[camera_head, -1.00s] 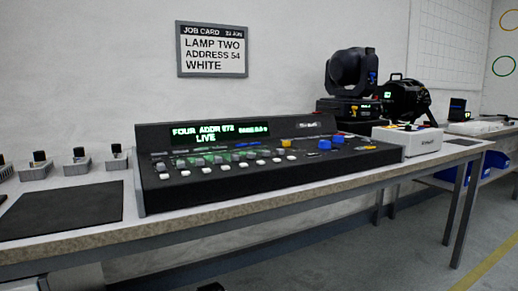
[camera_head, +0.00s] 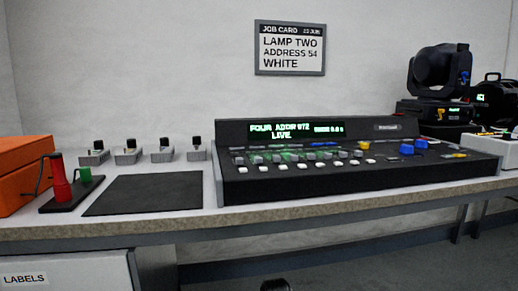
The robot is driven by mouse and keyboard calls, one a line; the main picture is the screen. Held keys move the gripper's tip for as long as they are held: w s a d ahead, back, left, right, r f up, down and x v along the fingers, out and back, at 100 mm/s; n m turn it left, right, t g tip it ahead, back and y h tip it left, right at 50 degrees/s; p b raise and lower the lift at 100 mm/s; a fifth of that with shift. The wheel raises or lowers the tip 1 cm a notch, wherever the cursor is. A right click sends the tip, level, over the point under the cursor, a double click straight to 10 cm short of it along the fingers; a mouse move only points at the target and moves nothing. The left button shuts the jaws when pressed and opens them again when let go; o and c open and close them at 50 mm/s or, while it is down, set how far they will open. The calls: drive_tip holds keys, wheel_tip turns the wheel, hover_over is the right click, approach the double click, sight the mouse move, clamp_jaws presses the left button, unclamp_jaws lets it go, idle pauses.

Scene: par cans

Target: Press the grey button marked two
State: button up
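The black control desk (camera_head: 360,186) stands on the bench at centre right. Its lit green display (camera_head: 297,130) reads FOUR, ADDR with small digits that are hard to read, and LIVE. Grey buttons (camera_head: 257,159) run in a row below the display, with white buttons (camera_head: 260,170) in front of them. The marks on the buttons are too small to read, so I cannot tell which grey one is marked two. A small dark shape (camera_head: 276,285) at the bottom edge may be the top of my gripper; its fingers do not show, and it is well below the desk.
A job card (camera_head: 290,48) on the wall reads LAMP TWO, ADDRESS 54, WHITE. A dark mat (camera_head: 145,194), several small switch boxes (camera_head: 129,152), a red-handled tool (camera_head: 61,180) and an orange case (camera_head: 22,172) are to the left. A moving-head lamp (camera_head: 438,80) stands behind right.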

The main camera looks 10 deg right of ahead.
idle(0.3)
clamp_jaws()
idle(1.6)
